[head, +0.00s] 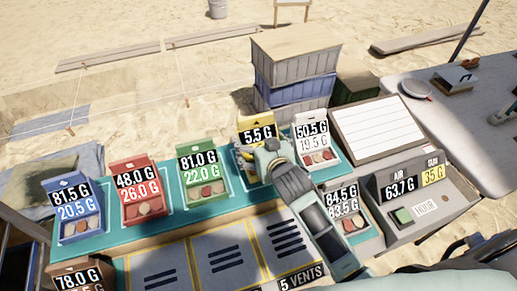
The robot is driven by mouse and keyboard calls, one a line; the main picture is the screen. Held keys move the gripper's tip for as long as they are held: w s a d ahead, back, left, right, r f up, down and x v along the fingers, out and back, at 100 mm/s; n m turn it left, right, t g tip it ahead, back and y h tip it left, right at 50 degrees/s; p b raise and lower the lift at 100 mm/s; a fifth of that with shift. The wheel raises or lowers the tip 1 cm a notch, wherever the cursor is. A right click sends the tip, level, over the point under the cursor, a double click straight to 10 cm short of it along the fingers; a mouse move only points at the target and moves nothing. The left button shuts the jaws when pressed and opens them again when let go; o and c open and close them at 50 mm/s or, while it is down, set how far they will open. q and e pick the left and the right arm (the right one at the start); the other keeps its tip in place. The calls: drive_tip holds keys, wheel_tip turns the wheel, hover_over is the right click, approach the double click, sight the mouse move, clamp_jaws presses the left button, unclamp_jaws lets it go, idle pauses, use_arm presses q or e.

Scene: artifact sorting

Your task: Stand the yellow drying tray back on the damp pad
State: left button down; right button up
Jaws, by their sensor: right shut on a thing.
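The yellow drying tray (256,128) shows its "5.5 G" display between the green and white trays. My right gripper (246,155) is shut on it, reaching in from the lower right. The gripper and wrist cover most of the tray's lower part. A teal pad surface (150,229) runs under the row of trays. I cannot tell which part is the damp pad, or whether the yellow tray touches it. My left gripper is not in view.
A green tray (199,157) stands left of the gripper and a white tray (311,127) close on its right. Red (134,178) and blue (75,196) trays stand farther left. Stacked crates (290,90) rise behind. A grey console (412,183) is at right.

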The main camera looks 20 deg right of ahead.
drive_tip(key=shift+w+a+f, duration=0.1)
drive_tip(key=shift+f, duration=1.95)
drive_tip(key=o, duration=1.3)
drive_tip(key=shift+f, duration=0.1)
drive_tip(key=shift+c, duration=0.2)
drive_tip(key=shift+s, duration=0.35)
drive_tip(key=v, duration=1.1)
drive_tip(key=shift+s+r+b, duration=0.2)
drive_tip(key=shift+r+b, duration=0.1)
drive_tip(key=shift+b, duration=0.05)
